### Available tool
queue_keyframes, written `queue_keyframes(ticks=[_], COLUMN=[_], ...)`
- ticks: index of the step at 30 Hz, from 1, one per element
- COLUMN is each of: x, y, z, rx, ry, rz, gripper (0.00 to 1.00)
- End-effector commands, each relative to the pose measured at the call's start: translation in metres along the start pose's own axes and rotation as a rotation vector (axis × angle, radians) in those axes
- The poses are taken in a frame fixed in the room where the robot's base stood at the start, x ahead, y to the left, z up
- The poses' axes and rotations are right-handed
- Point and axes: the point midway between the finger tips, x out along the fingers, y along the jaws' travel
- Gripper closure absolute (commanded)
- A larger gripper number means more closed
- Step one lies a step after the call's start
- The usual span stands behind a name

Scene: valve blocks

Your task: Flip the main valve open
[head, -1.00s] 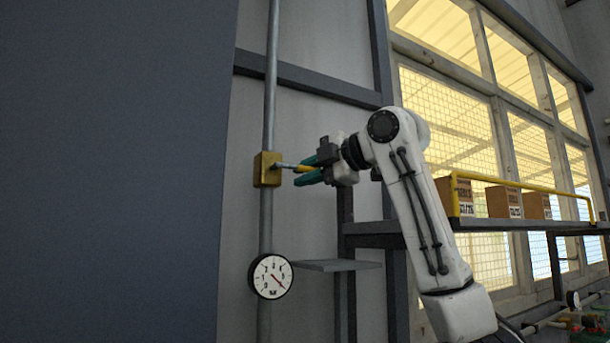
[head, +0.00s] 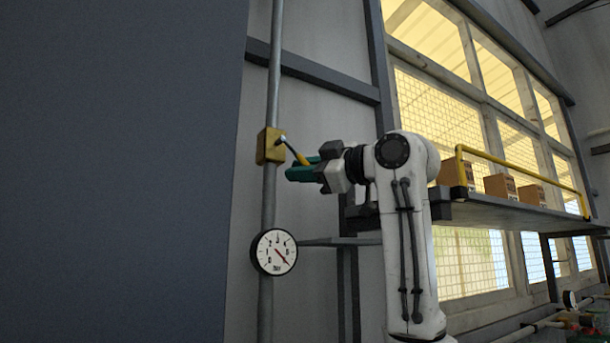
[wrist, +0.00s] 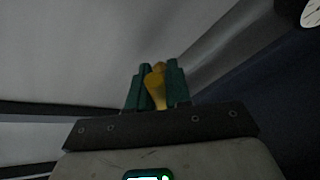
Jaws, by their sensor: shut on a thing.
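The main valve is a brass-yellow block (head: 270,146) on a vertical grey pipe (head: 271,90). Its lever (head: 292,150), a grey rod with a yellow grip, slants down and right from the block. My gripper (head: 299,171) has green fingers and is at the lever's lower end, to the right of the pipe. In the wrist view my gripper (wrist: 158,85) is shut with the yellow grip (wrist: 155,84) between its fingers. The far end of the lever and the valve block cannot be made out in the wrist view.
A round pressure gauge (head: 274,252) sits on the pipe below the valve. A shelf with a yellow rail (head: 520,180) and several cardboard boxes (head: 500,187) is at right. A dark panel (head: 120,170) fills the left.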

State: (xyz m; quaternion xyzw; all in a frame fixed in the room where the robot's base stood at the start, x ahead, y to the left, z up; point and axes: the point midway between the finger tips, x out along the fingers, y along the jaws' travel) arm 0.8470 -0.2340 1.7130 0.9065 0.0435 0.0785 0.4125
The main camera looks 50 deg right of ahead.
Motion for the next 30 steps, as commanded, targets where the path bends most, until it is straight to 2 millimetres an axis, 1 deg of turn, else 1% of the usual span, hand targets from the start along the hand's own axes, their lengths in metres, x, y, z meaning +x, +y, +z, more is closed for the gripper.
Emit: queue_keyframes(ticks=[1,9,22,23,28,30], x=[0.0005,0.0015,0.0017,0.0016,0.0017,0.0017], y=[-0.0042,-0.0072,-0.0071,-0.0071,-0.0070,-0.0069], z=[0.0025,0.0019,0.0015,0.0015,0.0010,0.0008], rx=[0.020,0.084,0.092,0.092,0.092,0.092], ry=[0.003,0.015,0.016,0.016,0.017,0.017], rz=[0.006,0.032,0.037,0.037,0.037,0.037], gripper=[1.00,1.00,1.00,0.80,0.64,0.60])
